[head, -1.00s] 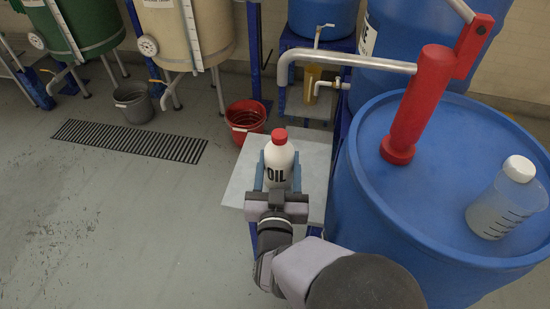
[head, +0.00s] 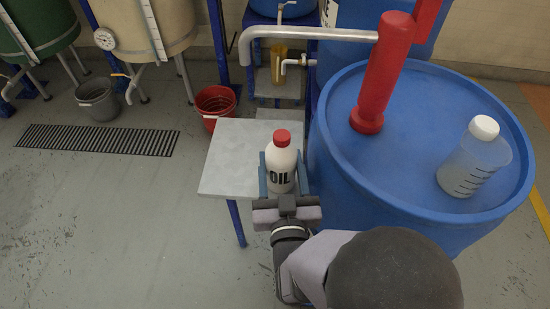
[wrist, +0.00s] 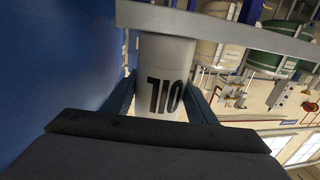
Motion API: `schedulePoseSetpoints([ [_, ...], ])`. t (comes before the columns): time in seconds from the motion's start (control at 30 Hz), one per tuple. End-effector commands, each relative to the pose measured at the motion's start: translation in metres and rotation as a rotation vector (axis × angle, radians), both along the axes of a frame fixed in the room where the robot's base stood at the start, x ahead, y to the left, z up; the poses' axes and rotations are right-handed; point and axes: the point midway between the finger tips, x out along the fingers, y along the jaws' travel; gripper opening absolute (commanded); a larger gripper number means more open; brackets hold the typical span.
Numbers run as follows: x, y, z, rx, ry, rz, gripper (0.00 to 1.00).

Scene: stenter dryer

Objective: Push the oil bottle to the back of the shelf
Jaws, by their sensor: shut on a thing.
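The oil bottle (head: 281,166) is white with a red cap and black OIL lettering. It stands upright at the near right part of the grey shelf (head: 232,157), close to the blue drum. My gripper (head: 281,184) is shut on the bottle, one finger on each side. In the wrist view the bottle (wrist: 163,88) sits between the two fingers (wrist: 165,98), its lettering upside down. The bottle's base is hidden behind my gripper in the head view, so I cannot tell whether it touches the shelf.
A large blue drum (head: 340,165) stands directly right of the shelf, with a red pump (head: 385,70) and a clear white-capped bottle (head: 474,160) on top. A red bucket (head: 215,102) is behind the shelf. The shelf's left and back parts are clear.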

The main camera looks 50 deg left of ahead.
Motion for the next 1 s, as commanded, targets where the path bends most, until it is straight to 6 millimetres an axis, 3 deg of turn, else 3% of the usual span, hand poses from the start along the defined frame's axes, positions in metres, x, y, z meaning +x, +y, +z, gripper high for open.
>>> schedulePoseSetpoints([
  [0.37,0.001,-0.002,0.000,0.001,-0.001,-0.001,0.15],
  [0.4,0.001,-0.002,0.000,0.001,-0.001,-0.001,0.54],
  [0.5,0.001,-0.002,0.000,0.001,-0.001,-0.001,0.74],
  [0.83,0.001,-0.002,0.002,0.001,0.000,-0.001,0.74],
  [1.0,0.001,-0.002,0.015,0.004,0.000,-0.001,0.74],
])
